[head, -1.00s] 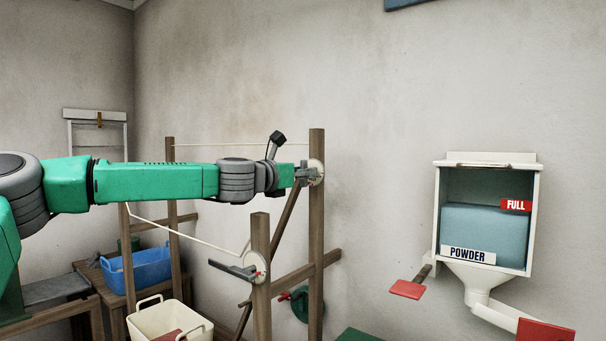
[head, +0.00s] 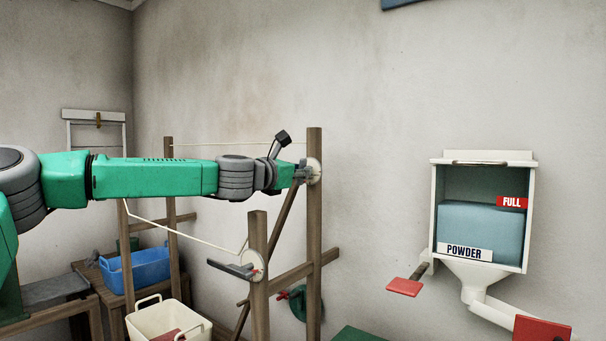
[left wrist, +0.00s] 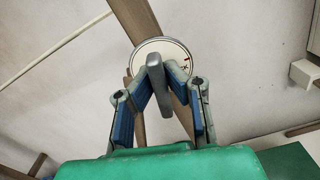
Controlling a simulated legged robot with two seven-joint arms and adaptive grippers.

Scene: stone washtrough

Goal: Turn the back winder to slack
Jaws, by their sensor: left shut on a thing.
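The back winder (head: 315,171) is a pale round disc on the far wooden post, with its line running left from the post. In the left wrist view the disc (left wrist: 174,52) carries a small red mark at its right, and a grey bar handle (left wrist: 156,75) stands out from it. My left gripper (head: 301,172) is at this winder, its fingers shut on the handle; it also shows in the left wrist view (left wrist: 158,80). The front winder (head: 252,265), with a grey handle, sits on the nearer post, and its line sags. My right gripper is not in view.
The powder dispenser (head: 484,215) hangs on the wall at the right, marked FULL, with red paddles below. A blue tub (head: 146,270) and a cream basket (head: 160,319) stand low at the left. Wooden posts and a rail surround the winders.

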